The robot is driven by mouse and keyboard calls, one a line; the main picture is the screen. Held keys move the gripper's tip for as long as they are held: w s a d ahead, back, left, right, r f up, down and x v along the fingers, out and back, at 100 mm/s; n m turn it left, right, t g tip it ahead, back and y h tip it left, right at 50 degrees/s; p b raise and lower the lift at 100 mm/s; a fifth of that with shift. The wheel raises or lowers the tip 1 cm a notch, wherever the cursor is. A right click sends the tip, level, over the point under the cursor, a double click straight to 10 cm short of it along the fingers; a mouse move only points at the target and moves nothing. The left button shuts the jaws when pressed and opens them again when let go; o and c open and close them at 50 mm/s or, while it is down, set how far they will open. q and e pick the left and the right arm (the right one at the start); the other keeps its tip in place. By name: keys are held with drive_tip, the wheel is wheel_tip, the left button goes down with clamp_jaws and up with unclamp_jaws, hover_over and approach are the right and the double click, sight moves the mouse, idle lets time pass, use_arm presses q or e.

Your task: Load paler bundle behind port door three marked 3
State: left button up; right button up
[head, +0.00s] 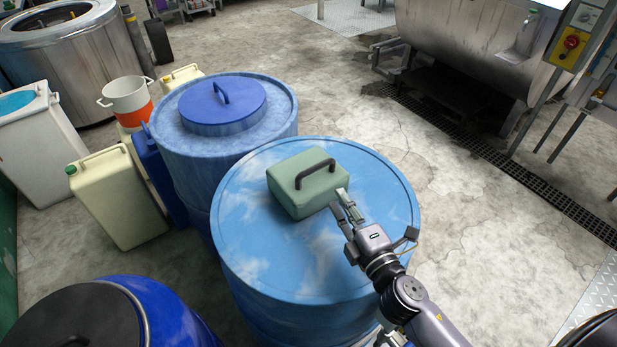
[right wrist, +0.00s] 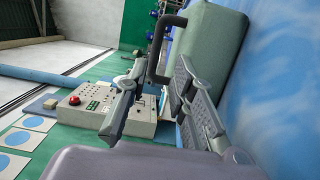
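A pale grey-green block-shaped bundle (head: 300,196) with a dark handle (head: 316,172) lies on the light-blue drum top (head: 250,240). I see no second bundle to compare its shade with. My right gripper (head: 345,204) is at the bundle's near right side, close to the handle. In the right wrist view its two fingers (right wrist: 160,78) are apart and nothing is held between them; the handle (right wrist: 163,48) is just beyond the fingertips, with the bundle (right wrist: 212,50) to the right. My left gripper is not in view. No door marked 3 can be made out.
A second blue drum (head: 240,150) with a handled lid stands behind, and a dark-lidded drum (head: 170,310) at the lower left. Cream jerrycans (head: 120,200) stand at left. A steel machine (head: 460,40) and control box (head: 575,40) are at upper right. Floor between is clear.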

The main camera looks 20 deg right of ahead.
sight(321, 168)
drive_tip(key=w+p, duration=0.1)
drive_tip(key=w, duration=0.2)
drive_tip(key=w+a+p, duration=0.1)
drive_tip(key=w, duration=0.3)
drive_tip(key=w+p, duration=0.1)
drive_tip(key=w, duration=0.3)
drive_tip(key=shift+w+a+r, duration=0.15)
drive_tip(key=shift+a+r, duration=0.1)
drive_tip(key=shift+w+a+f, duration=0.1)
drive_tip(key=shift+w+f, duration=0.05)
drive_tip(key=shift+w, duration=0.35)
drive_tip(key=shift+c, duration=0.5)
clamp_jaws()
